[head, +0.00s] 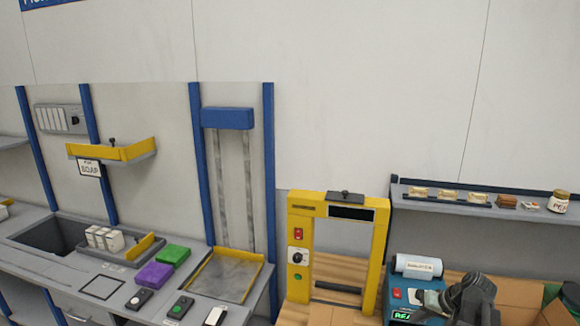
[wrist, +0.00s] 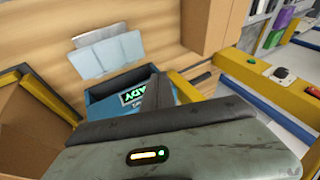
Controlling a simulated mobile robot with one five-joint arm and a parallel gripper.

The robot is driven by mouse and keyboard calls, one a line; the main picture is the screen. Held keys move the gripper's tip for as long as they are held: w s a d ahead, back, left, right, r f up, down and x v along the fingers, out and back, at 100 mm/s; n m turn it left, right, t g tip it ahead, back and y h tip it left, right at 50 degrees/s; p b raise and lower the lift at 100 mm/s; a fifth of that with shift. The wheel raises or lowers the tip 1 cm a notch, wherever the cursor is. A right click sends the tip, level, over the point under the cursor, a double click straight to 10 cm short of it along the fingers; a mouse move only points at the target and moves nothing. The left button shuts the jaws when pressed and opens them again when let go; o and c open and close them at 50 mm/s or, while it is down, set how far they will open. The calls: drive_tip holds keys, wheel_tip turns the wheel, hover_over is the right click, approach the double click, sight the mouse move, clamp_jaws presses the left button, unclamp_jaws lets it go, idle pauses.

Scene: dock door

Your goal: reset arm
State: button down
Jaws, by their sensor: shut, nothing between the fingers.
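My gripper (wrist: 168,88) is shut and empty. In the wrist view its grey body with a small lit indicator fills the lower middle, and its dark fingers point up over a blue machine (wrist: 105,101) with a green READY display. The fingers hide part of that display. In the head view my dark grey arm is at the bottom right, in front of the same blue machine (head: 398,294). The fingertips are hard to make out there.
A yellow frame (head: 380,235) stands left of the blue machine. A shelf (head: 410,201) with small goods hangs behind it. Cardboard boxes (head: 518,291) are at the right. A counter at the left holds purple (head: 154,275) and green (head: 175,254) blocks.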

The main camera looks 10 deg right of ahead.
drive_tip(key=s+a+f+n+g+h, duration=0.1)
drive_tip(key=a+f+n+g+h, duration=0.15)
drive_tip(key=a, duration=1.25)
drive_tip(key=s+a+f+n+g+h, duration=0.1)
drive_tip(key=a+g, duration=0.2)
drive_tip(key=a, duration=1.2)
wheel_tip(320, 180, down, 8)
drive_tip(key=b, duration=0.7)
drive_tip(key=shift+s+a+b, duration=0.2)
drive_tip(key=shift+s+b, duration=0.2)
drive_tip(key=shift+r+n, duration=0.15)
drive_tip(key=shift+n, duration=0.1)
